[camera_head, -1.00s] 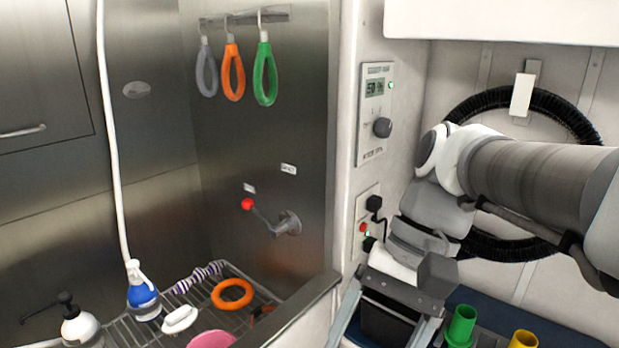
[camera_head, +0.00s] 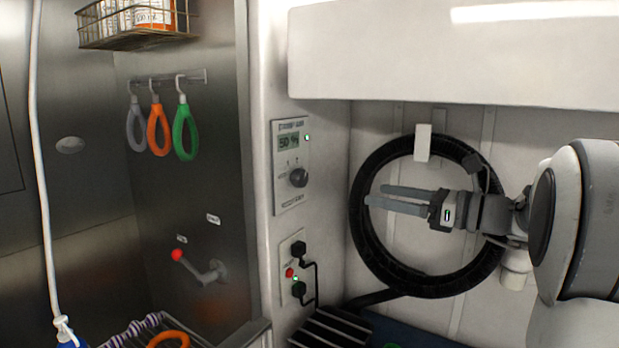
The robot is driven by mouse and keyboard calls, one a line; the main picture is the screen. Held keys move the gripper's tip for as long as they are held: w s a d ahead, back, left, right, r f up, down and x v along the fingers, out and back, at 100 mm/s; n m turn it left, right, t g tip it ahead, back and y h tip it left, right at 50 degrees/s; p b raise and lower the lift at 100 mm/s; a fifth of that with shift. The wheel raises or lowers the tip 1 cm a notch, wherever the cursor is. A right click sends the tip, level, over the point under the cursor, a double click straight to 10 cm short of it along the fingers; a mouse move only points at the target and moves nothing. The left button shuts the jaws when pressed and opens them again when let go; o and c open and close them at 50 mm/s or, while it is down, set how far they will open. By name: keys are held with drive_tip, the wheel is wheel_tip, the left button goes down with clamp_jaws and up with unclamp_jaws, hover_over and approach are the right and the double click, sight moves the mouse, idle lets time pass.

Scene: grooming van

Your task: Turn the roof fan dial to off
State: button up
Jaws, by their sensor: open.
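A control panel (camera_head: 289,200) is mounted on the white wall pillar, with a small display, a green light and a dark round dial (camera_head: 298,177). The printing on the panel is too small to read, so I cannot tell which setting the dial is at. My gripper (camera_head: 374,199) is to the right of the panel and a little lower than the dial. Its two grey fingers point left, apart with a narrow gap, and hold nothing. They show in front of a coiled black hose and do not touch the dial.
The black hose (camera_head: 384,262) hangs in a ring on the back wall. Below the panel is an outlet plate (camera_head: 284,262) with black plugs and a red button. A white overhead cabinet (camera_head: 450,60) juts out above. A steel tub wall with hanging loops (camera_head: 158,128) and a red-knobbed lever (camera_head: 202,268) is left.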

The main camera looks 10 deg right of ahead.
sight(304, 180)
drive_tip(key=x, duration=1.7)
drive_tip(key=shift+w+a+f, duration=0.1)
drive_tip(key=shift+w+a, duration=0.05)
drive_tip(key=shift+w, duration=0.05)
clamp_jaws()
